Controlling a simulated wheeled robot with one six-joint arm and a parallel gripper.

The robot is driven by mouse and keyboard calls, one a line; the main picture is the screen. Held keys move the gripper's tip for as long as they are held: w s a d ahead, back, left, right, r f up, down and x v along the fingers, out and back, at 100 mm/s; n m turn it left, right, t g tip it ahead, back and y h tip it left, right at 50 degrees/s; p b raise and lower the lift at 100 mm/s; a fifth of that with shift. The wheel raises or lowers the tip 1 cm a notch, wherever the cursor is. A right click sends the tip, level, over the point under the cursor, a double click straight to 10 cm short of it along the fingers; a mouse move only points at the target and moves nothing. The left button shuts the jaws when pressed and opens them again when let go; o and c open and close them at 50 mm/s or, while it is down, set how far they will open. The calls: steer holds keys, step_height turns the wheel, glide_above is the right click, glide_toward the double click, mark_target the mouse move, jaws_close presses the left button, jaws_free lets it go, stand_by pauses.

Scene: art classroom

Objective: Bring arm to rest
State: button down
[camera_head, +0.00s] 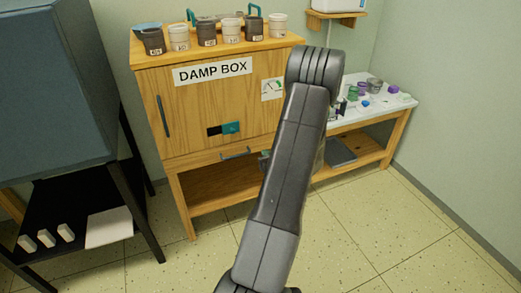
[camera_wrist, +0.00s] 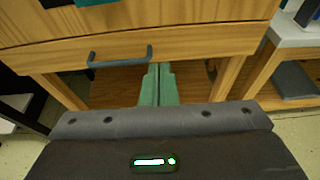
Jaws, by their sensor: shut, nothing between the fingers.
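My arm rises from the bottom of the head view, bends at the top, and stands in front of the wooden damp box cabinet (camera_head: 185,95). My gripper (camera_wrist: 159,72) shows in the wrist view as two greenish fingers side by side, shut with nothing between them. It points toward the cabinet's lower part, below the drawer handle (camera_wrist: 120,56). In the head view the gripper is mostly hidden behind my arm.
Several labelled cups, among them a white one (camera_head: 278,25), stand on the cabinet top. A white side table (camera_head: 385,103) with small jars stands to the right. A dark blue-grey unit (camera_head: 50,90) on a black stand is at left. The tiled floor (camera_head: 350,225) is clear at right.

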steer(key=shift+s+d+r, duration=0.15)
steer(key=shift+s+d, duration=0.05)
steer(key=shift+s, duration=0.5)
steer(key=shift+w, duration=0.15)
